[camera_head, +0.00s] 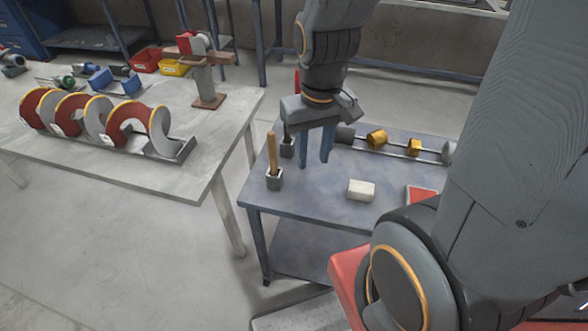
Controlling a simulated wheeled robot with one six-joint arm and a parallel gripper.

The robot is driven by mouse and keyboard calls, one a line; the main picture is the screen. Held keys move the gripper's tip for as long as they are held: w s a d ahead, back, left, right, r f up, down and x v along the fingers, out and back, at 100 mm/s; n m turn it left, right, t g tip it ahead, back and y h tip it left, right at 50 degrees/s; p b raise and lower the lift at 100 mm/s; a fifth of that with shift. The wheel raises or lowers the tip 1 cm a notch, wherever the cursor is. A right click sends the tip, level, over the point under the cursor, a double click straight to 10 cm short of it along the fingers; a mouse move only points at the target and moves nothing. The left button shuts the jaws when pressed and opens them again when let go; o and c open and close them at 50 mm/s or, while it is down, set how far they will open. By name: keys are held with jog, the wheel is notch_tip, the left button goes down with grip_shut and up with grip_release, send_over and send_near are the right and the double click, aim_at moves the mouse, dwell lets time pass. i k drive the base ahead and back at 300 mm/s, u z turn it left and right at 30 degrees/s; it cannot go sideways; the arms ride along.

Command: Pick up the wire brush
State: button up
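An upright tool with a wooden handle (272,152) stands in a small grey holder (274,180) near the left edge of a blue-grey table (310,199). It looks like the wire brush, but its bristles are not visible. A second small dark holder (287,148) stands just behind it; what it holds is partly hidden by my arm. My gripper (315,161) points down over the table, to the right of the wooden handle and apart from it. Its two blue fingers are spread with nothing between them.
A white block (361,190) lies right of my gripper, with a red item (420,194) beyond. A metal shaft with gold collars (377,139) runs along the back.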

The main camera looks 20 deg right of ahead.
aim_at(273, 162)
jog(key=z, duration=0.1)
jog(key=k, duration=0.7)
jog(key=u, duration=0.7)
jog(key=k, duration=0.5)
jog(key=u, duration=0.5)
jog(key=i, duration=0.4)
